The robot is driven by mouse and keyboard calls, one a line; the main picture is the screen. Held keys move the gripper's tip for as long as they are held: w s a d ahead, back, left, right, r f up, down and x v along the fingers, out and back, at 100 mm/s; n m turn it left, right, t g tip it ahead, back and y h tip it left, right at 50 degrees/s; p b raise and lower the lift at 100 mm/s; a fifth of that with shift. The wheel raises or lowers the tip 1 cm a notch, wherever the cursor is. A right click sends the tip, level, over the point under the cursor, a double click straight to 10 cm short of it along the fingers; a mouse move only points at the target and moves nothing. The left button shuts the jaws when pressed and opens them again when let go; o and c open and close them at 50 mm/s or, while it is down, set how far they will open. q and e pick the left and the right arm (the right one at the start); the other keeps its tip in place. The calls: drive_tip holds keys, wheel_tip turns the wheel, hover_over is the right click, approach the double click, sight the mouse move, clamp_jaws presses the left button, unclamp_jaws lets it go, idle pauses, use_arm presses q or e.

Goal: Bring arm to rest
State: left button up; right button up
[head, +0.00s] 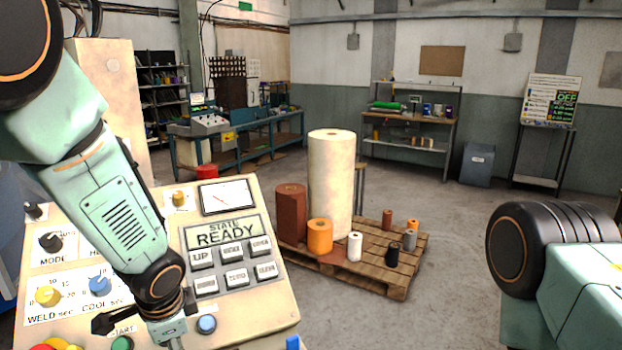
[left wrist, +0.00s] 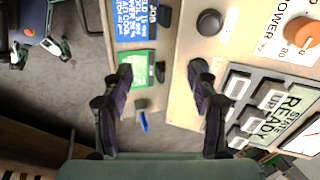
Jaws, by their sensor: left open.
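My left arm reaches in from the left over a cream control panel (head: 265,303). My left gripper (head: 147,318) is low over the panel's front part, near the green START button (head: 122,343) and a blue button (head: 206,324). In the left wrist view the left gripper (left wrist: 160,78) has its two dark fingers spread, with nothing held between them. Beyond the fingers are the panel edge and a green label (left wrist: 137,70). The panel display (head: 222,231) reads "STATE READY". My right arm shows only partly at the right edge; its gripper is out of view.
A wooden pallet (head: 398,285) with several rolls stands behind the panel, including a tall cream roll (head: 331,180). A workbench (head: 410,123), a grey bin (head: 477,165) and a sign stand (head: 550,100) are farther back. Open floor lies right of the pallet.

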use_arm(q)
drive_tip(key=s+f+n+g+h, duration=0.1)
drive_tip(key=s+f+n, duration=0.3)
drive_tip(key=s+f, duration=0.5)
drive_tip(key=s+d+f+n+g, duration=0.1)
drive_tip(key=s+f+n, duration=0.3)
drive_tip(key=s, duration=0.8)
drive_tip(key=s+f+n+g+h, duration=0.1)
drive_tip(key=s+f+n, duration=0.3)
drive_tip(key=s+f, duration=0.5)
wheel_tip(320, 180, down, 18)
drive_tip(key=s+b, duration=0.1)
drive_tip(key=b, duration=1.9)
drive_tip(key=shift+s, duration=0.2)
drive_tip(key=shift+w, duration=0.1)
drive_tip(key=shift+r, duration=0.15)
